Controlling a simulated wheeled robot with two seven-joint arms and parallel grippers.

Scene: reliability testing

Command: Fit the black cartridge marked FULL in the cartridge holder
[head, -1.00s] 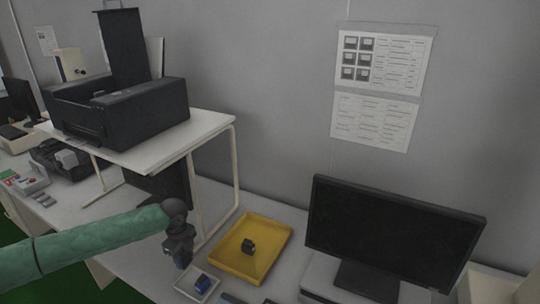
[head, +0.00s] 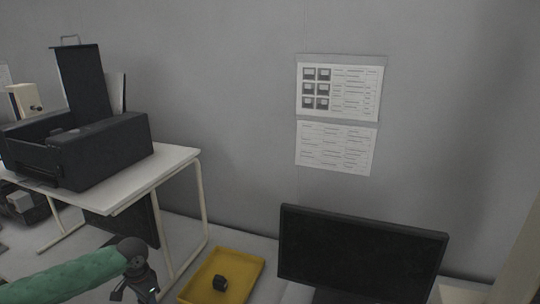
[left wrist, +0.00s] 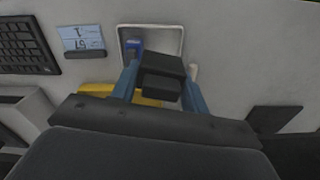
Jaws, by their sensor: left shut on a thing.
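My left gripper (left wrist: 160,85) is shut on a black block-shaped cartridge (left wrist: 163,72), held between its blue fingers in the left wrist view. No FULL mark is readable on it. In that view the block is in front of a white tray (left wrist: 177,38) with a blue item (left wrist: 133,47) inside. In the head view my left gripper (head: 148,294) is at the bottom edge, left of a yellow tray (head: 250,267). I cannot make out the cartridge holder. My right gripper is not in view.
A black printer (head: 85,150) stands on a white raised shelf (head: 150,168), whose metal legs are close to my left arm. A black monitor (head: 360,250) stands right of the yellow tray. A keyboard (left wrist: 27,45) and a blue-and-white card (left wrist: 83,38) show in the left wrist view.

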